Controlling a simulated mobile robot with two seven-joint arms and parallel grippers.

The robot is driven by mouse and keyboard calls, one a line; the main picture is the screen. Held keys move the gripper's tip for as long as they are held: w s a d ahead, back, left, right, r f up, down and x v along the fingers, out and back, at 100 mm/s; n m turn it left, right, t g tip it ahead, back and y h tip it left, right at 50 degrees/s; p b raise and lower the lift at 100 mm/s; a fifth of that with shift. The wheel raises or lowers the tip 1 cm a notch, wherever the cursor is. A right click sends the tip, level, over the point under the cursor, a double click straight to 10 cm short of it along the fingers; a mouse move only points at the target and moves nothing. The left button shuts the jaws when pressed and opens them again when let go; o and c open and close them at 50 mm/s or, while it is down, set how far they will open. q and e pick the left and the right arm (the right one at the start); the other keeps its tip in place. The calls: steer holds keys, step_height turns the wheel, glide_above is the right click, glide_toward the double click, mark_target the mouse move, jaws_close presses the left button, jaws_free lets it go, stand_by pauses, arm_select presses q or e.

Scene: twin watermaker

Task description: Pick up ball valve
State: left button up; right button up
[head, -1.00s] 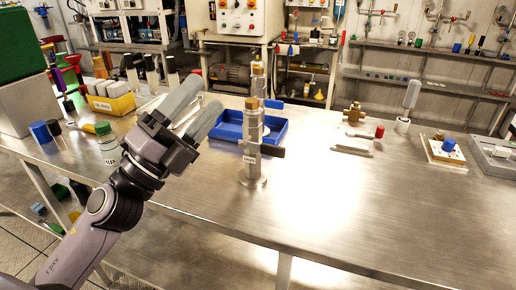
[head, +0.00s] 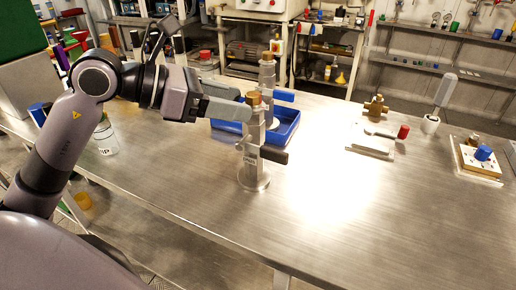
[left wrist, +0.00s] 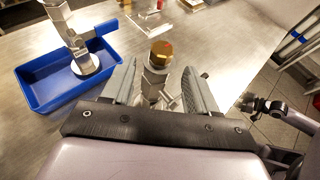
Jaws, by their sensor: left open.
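An upright grey metal valve body with a brass top (head: 253,99) and a black side handle stands on a round base on the steel table (head: 360,220). I take it for the ball valve, though I cannot be sure. A similar piece with a blue handle (head: 268,72) stands in a blue tray (head: 289,132) just behind. My left gripper (head: 243,103) is open at the upper part of the nearer valve. In the left wrist view, the valve's brass top (left wrist: 160,52) shows between the two fingers, with no clear grip on it.
A brass fitting (head: 375,107) stands on a white plate beside a red-ended lever (head: 402,132). A white cup with a grey-handled tool (head: 431,123) is further right. A clear jar (head: 105,138) stands at left. The front table is clear.

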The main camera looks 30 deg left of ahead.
mark_target(262, 119)
arm_select(q)
steer(key=shift+p+x, duration=0.85)
steer(key=shift+x, duration=2.35)
jaws_close()
steer(key=shift+w+r, duration=0.1)
steer(key=shift+r, duration=0.05)
